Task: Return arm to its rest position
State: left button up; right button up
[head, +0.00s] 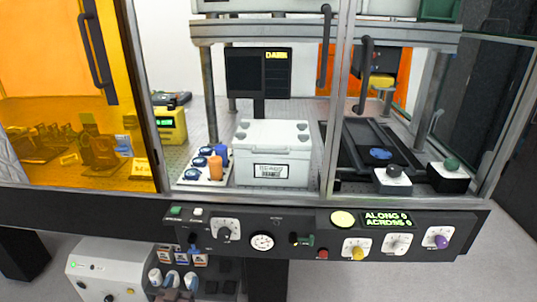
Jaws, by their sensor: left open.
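My left gripper (178,294) shows at most as a small part at the bottom edge, in front of the low rack, and is hard to make out against it. It is open, and I see nothing held in it. It is below the bench front and apart from the instrument. No arm of mine reaches into the enclosure. My right gripper is not in view.
The bench holds a white lidded box (273,153), a tray of blue and orange items (203,166) and a dark stage (365,150). An orange panel (60,90) covers the left. The control panel (330,234) juts out in front. A white unit (105,270) stands below.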

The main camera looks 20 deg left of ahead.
pick_arm(q)
jog(key=shift+f, duration=0.1)
jog(key=s+d+r+m+g+h, duration=0.3)
jog(key=s+d+h, duration=0.1)
jog(key=d, duration=0.5)
jog(key=s+d+f+g, duration=0.1)
jog(key=s+d+g, duration=0.2)
jog(key=s, duration=1.2)
jog(key=shift+d+f+m, duration=0.15)
jog(key=shift+d+m, duration=0.15)
jog(key=shift+d, duration=0.05)
